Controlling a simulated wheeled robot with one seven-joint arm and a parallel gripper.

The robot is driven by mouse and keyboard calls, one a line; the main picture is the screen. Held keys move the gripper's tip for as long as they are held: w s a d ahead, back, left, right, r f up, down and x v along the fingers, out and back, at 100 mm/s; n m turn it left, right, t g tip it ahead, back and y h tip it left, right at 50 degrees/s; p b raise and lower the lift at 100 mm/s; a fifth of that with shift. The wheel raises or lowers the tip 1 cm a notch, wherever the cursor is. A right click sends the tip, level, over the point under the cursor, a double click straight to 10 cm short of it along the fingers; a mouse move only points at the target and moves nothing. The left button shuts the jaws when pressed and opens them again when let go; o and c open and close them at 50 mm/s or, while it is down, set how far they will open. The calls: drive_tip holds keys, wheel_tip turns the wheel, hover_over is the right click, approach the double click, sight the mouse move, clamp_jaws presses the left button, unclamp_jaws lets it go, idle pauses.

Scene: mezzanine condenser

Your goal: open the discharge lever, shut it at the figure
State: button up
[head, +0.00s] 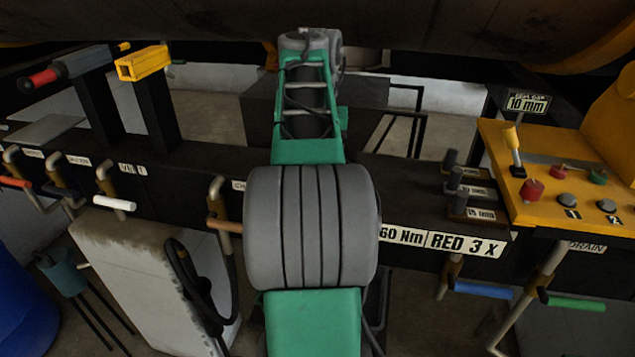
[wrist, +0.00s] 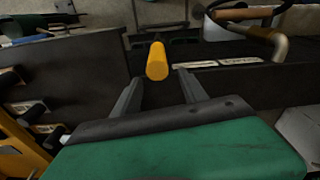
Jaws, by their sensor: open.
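My gripper (wrist: 160,90) is open and empty in the wrist view, its two dark fingers apart. A yellow cylindrical handle (wrist: 157,62) points towards the camera just beyond the fingertips, in line with the gap; no contact shows. I cannot read a name on it, so I cannot tell for sure whether it is the discharge lever. In the head view my arm hides the gripper and this handle. A brown-handled lever (head: 224,226) on a bent pipe stands left of my arm; its handle (wrist: 243,13) also shows at upper right in the wrist view.
Red (head: 15,182), dark and white (head: 115,203) levers line the beam at left, blue (head: 483,290) and green (head: 576,303) ones at right. Plates read "60 Nm" and "RED 3 x" (head: 467,243). A "10 mm" sign (head: 527,104) stands by the yellow panel (head: 530,208).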

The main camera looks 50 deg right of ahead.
drive_tip(key=f, duration=0.2)
drive_tip(key=a+b, duration=0.1)
drive_tip(key=shift+s+f+n+y, duration=0.3)
drive_tip(key=shift+f+n+y, duration=0.1)
wheel_tip(320, 180, down, 7)
drive_tip(key=b, duration=0.6)
drive_tip(key=shift+r, duration=0.15)
drive_tip(key=shift+r, duration=0.1)
drive_tip(key=shift+c, duration=0.2)
clamp_jaws()
